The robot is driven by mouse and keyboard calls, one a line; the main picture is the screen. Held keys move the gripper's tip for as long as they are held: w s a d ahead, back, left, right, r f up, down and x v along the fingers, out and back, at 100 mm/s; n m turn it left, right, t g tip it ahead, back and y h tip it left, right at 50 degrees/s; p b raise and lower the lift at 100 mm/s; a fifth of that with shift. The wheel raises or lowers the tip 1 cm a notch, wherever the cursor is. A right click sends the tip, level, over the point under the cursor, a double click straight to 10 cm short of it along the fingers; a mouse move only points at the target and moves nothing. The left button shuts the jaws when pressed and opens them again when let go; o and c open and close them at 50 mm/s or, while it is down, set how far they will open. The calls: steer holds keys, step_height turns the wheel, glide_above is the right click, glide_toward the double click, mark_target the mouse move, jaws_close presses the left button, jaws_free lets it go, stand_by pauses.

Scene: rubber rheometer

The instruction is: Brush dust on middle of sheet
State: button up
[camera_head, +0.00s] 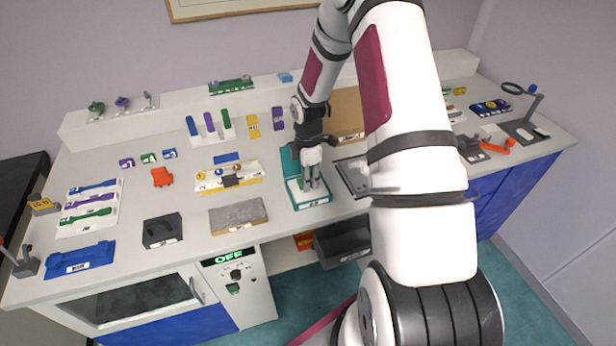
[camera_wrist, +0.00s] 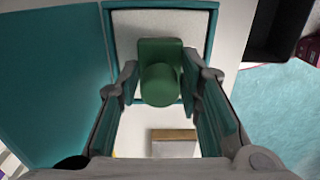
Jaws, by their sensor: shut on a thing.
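My gripper (camera_head: 311,180) points down over a small teal box (camera_head: 313,206) near the front of the counter. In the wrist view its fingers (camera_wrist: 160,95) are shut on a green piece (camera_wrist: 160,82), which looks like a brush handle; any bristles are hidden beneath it. A pale sheet (camera_wrist: 135,25) lies inside the teal rim (camera_wrist: 215,25), directly behind the green piece. I cannot tell whether the held piece touches the sheet. The box's teal lid (camera_wrist: 45,75) is open to one side. No separate dust shows clearly.
A grey slab (camera_head: 238,216) lies left of the box, and a dark flat tray (camera_head: 351,176) lies to its right. A small rack of coloured pieces (camera_head: 209,128) stands behind. The counter's front edge is close, with a dark open drawer (camera_head: 343,240) below.

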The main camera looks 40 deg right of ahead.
stand_by(0.3)
steer(key=shift+r+p, duration=1.05)
steer(key=shift+r, duration=2.45)
steer(key=w+a+r+m+b, duration=0.1)
steer(key=w+a+m, duration=0.3)
steer(key=a+m, duration=0.3)
steer(key=w+a+r+m+b, duration=0.1)
steer(key=w+a+m, duration=0.4)
steer(key=a, duration=0.6)
steer(key=m+b, duration=0.1)
steer(key=m, duration=0.1)
steer(key=shift+r+m, duration=0.35)
steer(key=shift+m, duration=0.05)
